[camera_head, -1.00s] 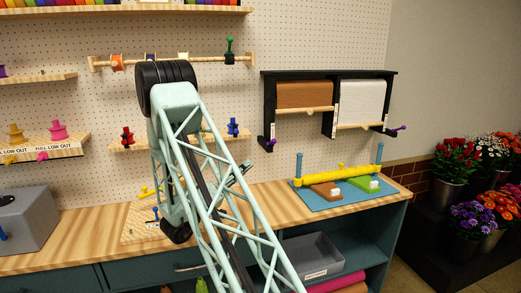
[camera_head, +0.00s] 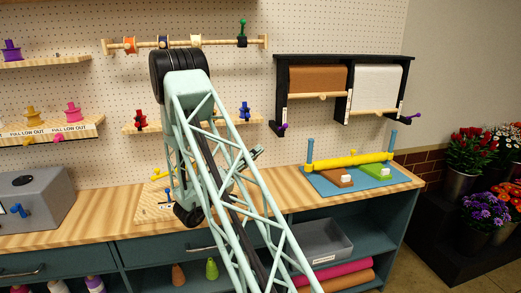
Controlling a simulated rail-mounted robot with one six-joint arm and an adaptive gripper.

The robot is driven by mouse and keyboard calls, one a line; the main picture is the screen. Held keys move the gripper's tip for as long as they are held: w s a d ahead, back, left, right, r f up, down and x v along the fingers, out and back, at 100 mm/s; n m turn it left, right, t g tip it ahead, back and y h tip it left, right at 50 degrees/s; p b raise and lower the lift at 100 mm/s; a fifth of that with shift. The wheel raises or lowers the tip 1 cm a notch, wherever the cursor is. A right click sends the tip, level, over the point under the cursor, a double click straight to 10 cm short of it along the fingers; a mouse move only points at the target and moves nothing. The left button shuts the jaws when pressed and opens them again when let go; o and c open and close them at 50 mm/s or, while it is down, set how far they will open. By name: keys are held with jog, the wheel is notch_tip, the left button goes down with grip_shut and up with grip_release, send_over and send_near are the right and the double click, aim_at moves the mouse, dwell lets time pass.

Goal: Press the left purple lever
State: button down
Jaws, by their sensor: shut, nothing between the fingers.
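The left purple lever (camera_head: 282,129) sticks out low at the left end of the black paper rack (camera_head: 281,85) on the pegboard, below the brown roll (camera_head: 318,79). A second purple lever (camera_head: 410,116) is at the rack's right end, beside the white roll (camera_head: 377,88). My pale green lattice arm fills the middle of the head view, to the left of the rack.
Below the rack, a blue mat (camera_head: 337,184) carries a yellow bar (camera_head: 350,160) between blue posts. A shelf with red and blue pieces (camera_head: 141,120) sits partly behind my arm. A grey box (camera_head: 30,200) stands at left. The countertop (camera_head: 285,193) just left of the mat is clear.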

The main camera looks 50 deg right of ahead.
aim_at(284, 127)
jog(key=b+x, duration=0.1)
jog(key=x, duration=1.2)
jog(key=shift+s+d+r+n+p, duration=0.1)
jog(key=shift+r+n+p, duration=0.2)
jog(key=shift+p, duration=0.2)
dwell(0.4)
